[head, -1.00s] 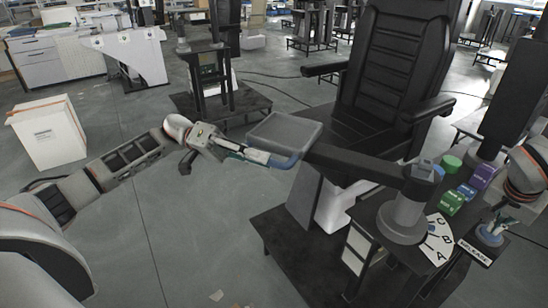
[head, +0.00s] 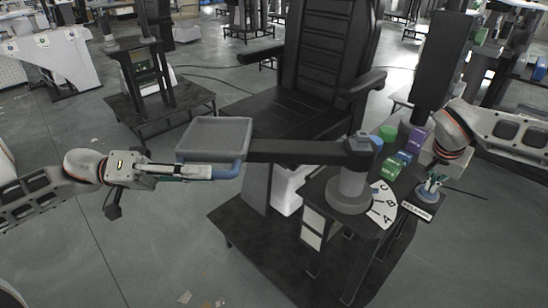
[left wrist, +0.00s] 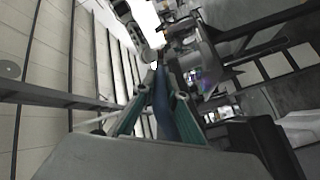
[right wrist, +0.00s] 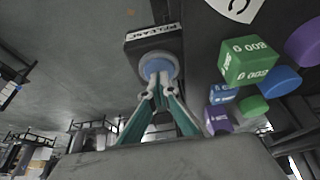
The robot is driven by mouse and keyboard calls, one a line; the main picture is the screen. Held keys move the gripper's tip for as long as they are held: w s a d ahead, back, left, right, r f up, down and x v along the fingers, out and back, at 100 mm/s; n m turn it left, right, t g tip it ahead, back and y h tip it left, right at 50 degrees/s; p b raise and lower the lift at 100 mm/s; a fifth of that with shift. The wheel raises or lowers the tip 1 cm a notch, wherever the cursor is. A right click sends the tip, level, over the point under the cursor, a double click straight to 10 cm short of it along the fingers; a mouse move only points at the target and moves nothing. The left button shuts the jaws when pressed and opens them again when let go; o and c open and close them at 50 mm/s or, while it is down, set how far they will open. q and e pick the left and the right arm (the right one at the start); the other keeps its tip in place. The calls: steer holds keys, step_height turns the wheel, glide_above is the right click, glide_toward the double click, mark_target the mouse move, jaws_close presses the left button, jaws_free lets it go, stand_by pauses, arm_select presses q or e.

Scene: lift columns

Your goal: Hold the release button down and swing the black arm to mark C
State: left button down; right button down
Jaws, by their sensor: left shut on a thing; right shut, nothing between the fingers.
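The black arm (head: 295,152) runs left from the grey post (head: 350,190) and carries a grey tray (head: 213,135) with a blue handle (head: 232,171). My left gripper (head: 205,172) is shut on the blue handle, which lies between its fingers in the left wrist view (left wrist: 160,103). The white dial (head: 384,206) with letters A, B and C lies beside the post; C is furthest back. My right gripper (head: 433,183) is shut, fingertips down at the blue release button (right wrist: 157,68). They appear to touch it; how far it is pressed cannot be told.
A black seat (head: 310,105) stands behind the arm. Green, blue and purple blocks, including a green block (head: 390,170), stand between the post and my right gripper. A RELEASE plate (head: 417,211) lies in front of the button. The floor left of the stand is clear.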

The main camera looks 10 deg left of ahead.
arm_select(q)
steer(key=s+d+n+t+y, duration=0.1)
steer(key=s+d+n+t, duration=0.1)
steer(key=s, duration=0.4)
steer(key=shift+d+r+t, duration=0.2)
steer(key=shift+d+t, duration=0.3)
steer(key=shift+d, duration=0.6)
steer(key=c, duration=2)
jaws_free()
steer(key=shift+c, duration=0.2)
steer(key=shift+f, duration=0.2)
steer(key=shift+a, duration=0.15)
steer(key=v, duration=1.1)
steer(key=shift+s+a, duration=0.2)
steer(key=shift+a, duration=0.15)
